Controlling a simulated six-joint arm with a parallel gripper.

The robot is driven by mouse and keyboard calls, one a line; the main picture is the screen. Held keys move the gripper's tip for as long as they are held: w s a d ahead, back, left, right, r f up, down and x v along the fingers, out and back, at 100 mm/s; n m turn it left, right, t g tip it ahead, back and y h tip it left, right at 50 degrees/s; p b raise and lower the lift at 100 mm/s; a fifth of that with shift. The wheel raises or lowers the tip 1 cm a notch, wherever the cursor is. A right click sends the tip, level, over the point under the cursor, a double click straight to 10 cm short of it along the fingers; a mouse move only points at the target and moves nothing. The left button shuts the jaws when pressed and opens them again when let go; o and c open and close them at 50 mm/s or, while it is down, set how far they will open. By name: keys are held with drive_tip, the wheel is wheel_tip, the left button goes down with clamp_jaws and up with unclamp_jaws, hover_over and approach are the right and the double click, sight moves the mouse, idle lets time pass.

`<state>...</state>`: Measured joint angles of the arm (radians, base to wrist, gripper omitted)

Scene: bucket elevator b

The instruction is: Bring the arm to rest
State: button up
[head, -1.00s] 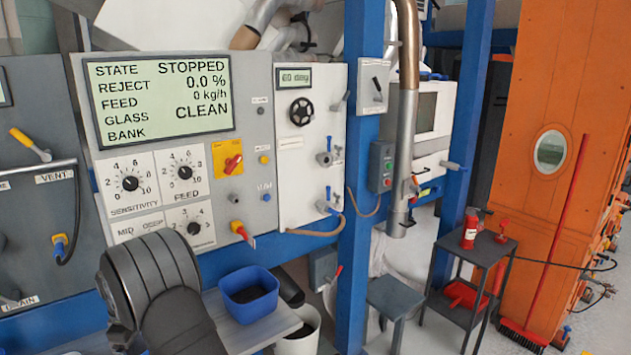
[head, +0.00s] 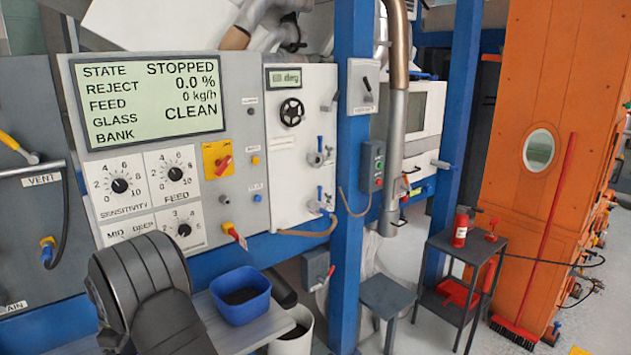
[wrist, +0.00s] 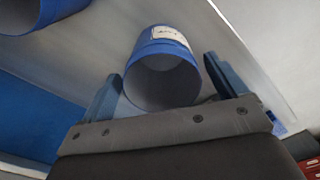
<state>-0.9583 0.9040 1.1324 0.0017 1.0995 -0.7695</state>
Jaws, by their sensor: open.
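My arm (head: 150,290) shows as dark grey links at the lower left of the head view, in front of the control panel (head: 160,160). My gripper is out of sight in the head view. In the wrist view my gripper (wrist: 160,88) is open, its two blue-grey fingers spread apart. A blue cylinder with a white label (wrist: 163,70) appears between and beyond the fingers. I cannot tell how far it is from them, and nothing looks gripped.
The panel display (head: 150,100) reads STOPPED and CLEAN. A blue tub (head: 241,294) stands on a grey shelf (head: 255,328) right of my arm. A blue post (head: 351,190), a small dark table (head: 462,250) with a red extinguisher (head: 462,227), and an orange elevator casing (head: 520,100) stand to the right.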

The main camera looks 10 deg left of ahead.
wheel_tip(320, 180, up, 9)
wheel_tip(320, 180, down, 12)
drive_tip(key=shift+r, duration=0.1)
drive_tip(key=w+d+r, duration=0.5)
drive_tip(key=d+r, duration=0.6)
drive_tip(key=r, duration=0.1)
drive_tip(key=w+d+m, duration=0.6)
drive_tip(key=d, duration=0.6)
drive_tip(key=w+d+m, duration=0.6)
drive_tip(key=d+m, duration=0.1)
drive_tip(key=d, duration=0.6)
drive_tip(key=w+d+f+m, duration=0.1)
drive_tip(key=w+d+m, duration=0.5)
drive_tip(key=d, duration=0.6)
drive_tip(key=shift+w+d, duration=0.2)
drive_tip(key=shift+w, duration=0.2)
drive_tip(key=shift+s+m, duration=0.15)
drive_tip(key=shift+m, duration=0.15)
